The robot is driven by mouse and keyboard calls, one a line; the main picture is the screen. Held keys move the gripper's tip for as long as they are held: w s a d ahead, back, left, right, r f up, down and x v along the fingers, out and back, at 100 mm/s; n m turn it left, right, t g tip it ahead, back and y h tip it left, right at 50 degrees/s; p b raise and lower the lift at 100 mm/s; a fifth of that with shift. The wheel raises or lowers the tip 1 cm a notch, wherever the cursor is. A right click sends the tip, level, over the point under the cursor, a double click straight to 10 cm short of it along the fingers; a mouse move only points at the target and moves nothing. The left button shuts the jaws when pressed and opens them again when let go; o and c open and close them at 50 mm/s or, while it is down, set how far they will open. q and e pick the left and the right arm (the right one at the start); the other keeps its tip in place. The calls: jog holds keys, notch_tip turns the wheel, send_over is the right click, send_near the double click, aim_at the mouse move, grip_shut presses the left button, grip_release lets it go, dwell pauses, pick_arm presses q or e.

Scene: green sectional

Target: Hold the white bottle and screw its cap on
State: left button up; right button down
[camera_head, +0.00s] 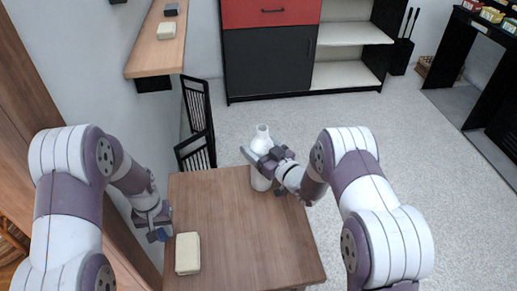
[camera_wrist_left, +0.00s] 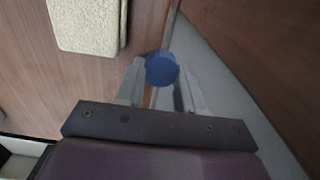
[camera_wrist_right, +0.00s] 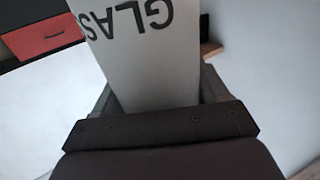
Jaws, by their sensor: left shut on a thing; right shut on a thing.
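The white bottle (camera_head: 261,181) is upright at the far edge of the wooden table, with its narrow neck on top and no cap on it. My right gripper (camera_head: 262,163) is shut around its body; I cannot tell whether its base touches the table. In the right wrist view the bottle (camera_wrist_right: 150,65) shows dark letters between the fingers. My left gripper (camera_head: 160,230) is over the table's left edge, shut on the blue cap (camera_wrist_left: 162,68). The cap is well apart from the bottle, to its left and nearer to me.
A cream block (camera_head: 188,254) lies on the table (camera_head: 240,235) near its left edge, close to my left gripper. The middle and right of the table are clear.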

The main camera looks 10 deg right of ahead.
jog(key=shift+r, duration=0.15)
grip_release()
jog(key=shift+f, duration=0.2)
pick_arm(q)
jog(key=shift+r, duration=0.15)
pick_arm(e)
jog(key=shift+r, duration=0.25)
pick_arm(q)
notch_tip(320, 180, up, 2)
jog(key=shift+r+p, duration=0.15)
jog(key=shift+p, duration=1.05)
pick_arm(e)
jog(key=v, duration=1.2)
